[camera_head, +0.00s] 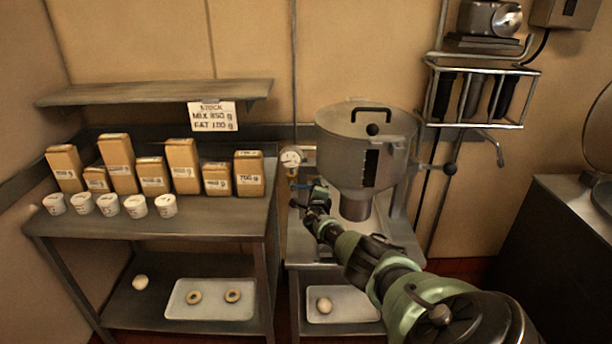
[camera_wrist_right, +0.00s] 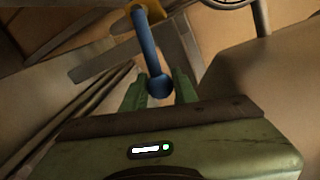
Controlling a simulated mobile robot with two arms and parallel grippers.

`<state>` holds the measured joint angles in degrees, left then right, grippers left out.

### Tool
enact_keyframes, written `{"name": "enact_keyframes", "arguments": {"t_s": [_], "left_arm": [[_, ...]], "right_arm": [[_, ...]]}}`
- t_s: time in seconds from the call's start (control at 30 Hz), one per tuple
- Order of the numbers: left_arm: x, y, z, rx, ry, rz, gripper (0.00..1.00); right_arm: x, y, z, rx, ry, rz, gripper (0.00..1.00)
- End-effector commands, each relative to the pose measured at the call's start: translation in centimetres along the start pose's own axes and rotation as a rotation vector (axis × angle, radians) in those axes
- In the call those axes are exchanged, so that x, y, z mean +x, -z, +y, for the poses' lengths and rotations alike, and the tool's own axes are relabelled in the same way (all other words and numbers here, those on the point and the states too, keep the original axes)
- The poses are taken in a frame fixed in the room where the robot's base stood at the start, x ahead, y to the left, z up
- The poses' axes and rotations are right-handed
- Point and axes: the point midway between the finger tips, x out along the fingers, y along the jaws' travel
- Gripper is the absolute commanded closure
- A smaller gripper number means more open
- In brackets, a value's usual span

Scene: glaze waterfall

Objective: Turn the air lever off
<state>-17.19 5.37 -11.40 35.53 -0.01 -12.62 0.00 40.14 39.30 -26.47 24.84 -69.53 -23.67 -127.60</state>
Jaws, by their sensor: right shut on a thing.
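The air lever (camera_wrist_right: 148,45) is a blue handle with a round knob end, joined to a yellow fitting at the top of the right wrist view. In the head view the lever (camera_head: 298,186) shows as a small blue bar left of the metal hopper, below a round gauge (camera_head: 291,158). My right gripper (camera_wrist_right: 160,88) has its green fingers on both sides of the lever's knob and is shut on it. In the head view my right gripper (camera_head: 312,196) reaches in from the lower right and partly hides the lever. My left gripper is not in view.
The lidded metal hopper (camera_head: 340,130) stands just right of my gripper. A table (camera_head: 225,215) with boxes and small cups is at left. A wall rack (camera_head: 480,95) hangs at upper right. A tray (camera_head: 345,310) sits on the shelf below.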

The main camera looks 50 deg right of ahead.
Motion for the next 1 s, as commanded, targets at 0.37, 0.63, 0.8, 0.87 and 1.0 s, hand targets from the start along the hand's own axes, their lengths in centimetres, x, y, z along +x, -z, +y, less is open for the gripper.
{"name": "enact_keyframes", "arguments": {"t_s": [0.37,0.63,0.8,0.87,1.0], "left_arm": [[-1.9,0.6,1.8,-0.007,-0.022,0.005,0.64],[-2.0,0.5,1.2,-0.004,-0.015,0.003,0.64],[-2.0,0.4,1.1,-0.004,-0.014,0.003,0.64],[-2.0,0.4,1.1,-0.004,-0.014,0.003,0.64],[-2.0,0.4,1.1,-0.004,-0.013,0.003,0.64]], "right_arm": [[-0.1,-0.4,-1.2,-0.157,-0.001,0.020,1.00],[-0.1,-0.4,-1.3,-0.180,0.001,0.024,1.00],[-0.1,-0.4,-1.3,-0.180,0.002,0.024,1.00],[-0.1,-0.4,-1.4,-0.179,0.002,0.024,1.00],[-0.1,-0.4,-1.4,-0.178,0.002,0.024,0.50]]}}
